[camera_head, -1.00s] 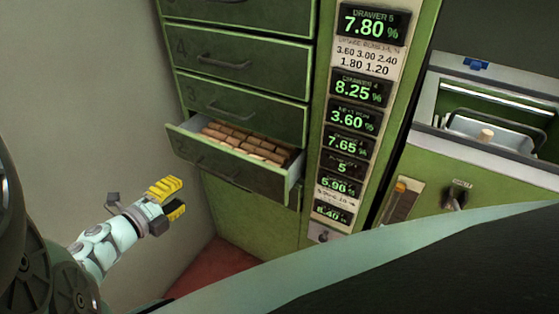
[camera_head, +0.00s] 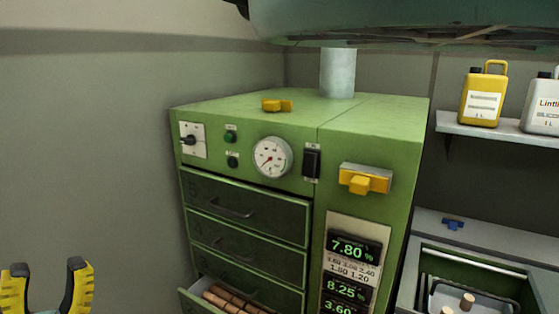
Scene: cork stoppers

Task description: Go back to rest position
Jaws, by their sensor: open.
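My gripper (camera_head: 46,290) is at the bottom left of the head view, with its two yellow and black fingers pointing up and spread apart. Nothing shows between them. It is left of the green cabinet (camera_head: 252,190), in front of the grey wall, and apart from both. The rest of my arm is below the picture's edge.
An open drawer (camera_head: 195,302) with several corks (camera_head: 232,302) juts from the cabinet near the bottom edge. A display panel (camera_head: 352,262) is on its right side. A tray (camera_head: 445,295) with corks stands at right. A shelf (camera_head: 497,128) holds a yellow jug (camera_head: 484,95) and a white jug (camera_head: 543,105).

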